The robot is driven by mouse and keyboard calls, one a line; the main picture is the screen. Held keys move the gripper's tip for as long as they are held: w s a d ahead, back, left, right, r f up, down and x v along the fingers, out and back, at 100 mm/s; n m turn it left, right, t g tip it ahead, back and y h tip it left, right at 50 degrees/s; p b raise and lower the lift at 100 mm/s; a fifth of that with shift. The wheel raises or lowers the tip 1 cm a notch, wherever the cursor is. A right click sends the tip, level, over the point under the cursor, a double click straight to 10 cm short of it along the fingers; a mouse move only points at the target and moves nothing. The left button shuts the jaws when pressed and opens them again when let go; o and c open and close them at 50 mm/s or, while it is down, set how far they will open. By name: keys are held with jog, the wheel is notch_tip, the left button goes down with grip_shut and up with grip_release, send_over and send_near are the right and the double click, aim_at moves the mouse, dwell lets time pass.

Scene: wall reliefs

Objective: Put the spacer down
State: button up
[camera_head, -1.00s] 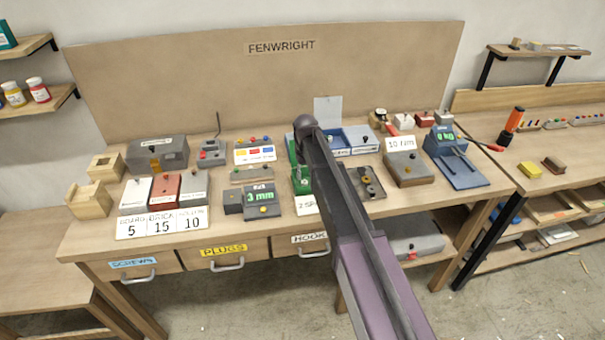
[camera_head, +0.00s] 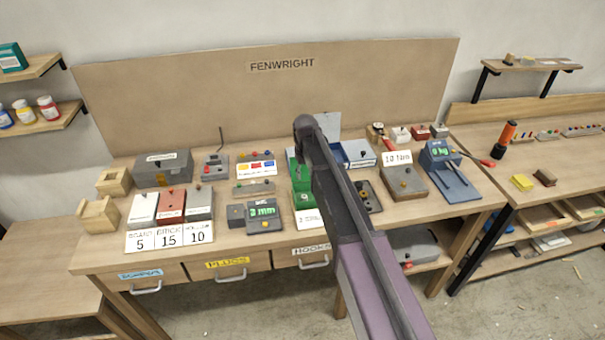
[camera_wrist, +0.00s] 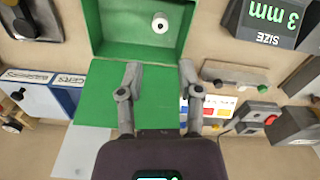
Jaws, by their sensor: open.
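The spacer (camera_wrist: 160,22) is a small pale ring with a dark hole. In the head view the green box (camera_head: 303,200) is partly hidden behind my arm, and neither the spacer nor the fingertips can be made out there.
The 3 mm size display (camera_head: 262,215) stands beside the green box. A blue-and-white labelled box (camera_wrist: 38,98) is on the other side. Button blocks (camera_head: 256,168), number cards (camera_head: 168,238) and the 10 N·m unit (camera_head: 403,178) crowd the bench around it.

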jog(key=shift+r, duration=0.15)
dwell(0.6)
jog(key=s+d+m, duration=0.5)
jog(key=s+d, duration=1.8)
jog(key=s, duration=0.2)
jog(key=shift+d, duration=0.2)
jog(key=shift+s, duration=0.15)
